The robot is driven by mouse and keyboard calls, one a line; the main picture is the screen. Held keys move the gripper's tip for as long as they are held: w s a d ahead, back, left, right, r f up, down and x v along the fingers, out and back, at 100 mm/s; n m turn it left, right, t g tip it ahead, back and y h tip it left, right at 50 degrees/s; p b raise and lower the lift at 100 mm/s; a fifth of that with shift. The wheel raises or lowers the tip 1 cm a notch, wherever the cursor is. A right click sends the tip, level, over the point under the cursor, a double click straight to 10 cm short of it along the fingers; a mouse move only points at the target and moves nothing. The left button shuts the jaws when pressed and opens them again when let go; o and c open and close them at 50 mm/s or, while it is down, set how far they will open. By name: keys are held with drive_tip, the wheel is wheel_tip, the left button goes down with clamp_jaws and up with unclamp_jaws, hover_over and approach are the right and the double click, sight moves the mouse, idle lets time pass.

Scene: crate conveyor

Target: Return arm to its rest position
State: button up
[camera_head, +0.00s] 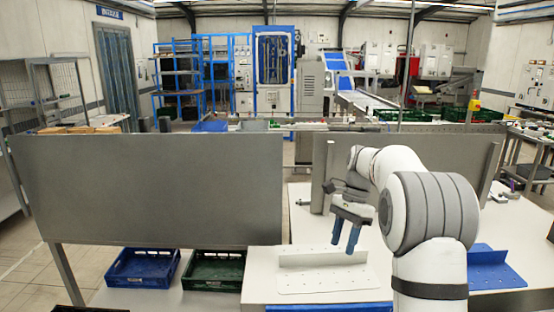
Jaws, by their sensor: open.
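My white and grey arm rises at the right of the head camera view and bends over to the left. My gripper (346,236) hangs at its end with two blue-tipped fingers pointing down. The fingers are apart and nothing shows between them. The gripper is in front of a grey metal panel and appears above a white perforated bracket plate (318,280). I cannot tell the exact height of the fingertips over the plate.
A blue crate (144,266) and a dark green crate (215,270) stand at lower left below a large grey panel (150,190). A second grey panel (440,160) stands behind my arm. A blue plate (493,270) lies at right. Shelves and machines fill the background.

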drive_tip(key=s+a+f+n+t+h+b, duration=0.1)
drive_tip(key=s+n, duration=0.5)
drive_tip(key=s, duration=0.8)
drive_tip(key=s+a+f+n+t+h+b, duration=0.1)
drive_tip(key=s+n+t, duration=0.4)
drive_tip(key=s, duration=1)
drive_tip(key=shift+s+f+n+t+h+b, duration=0.15)
drive_tip(key=shift+f+n+t+h+b, duration=0.2)
drive_tip(key=shift+f+n+b, duration=0.45)
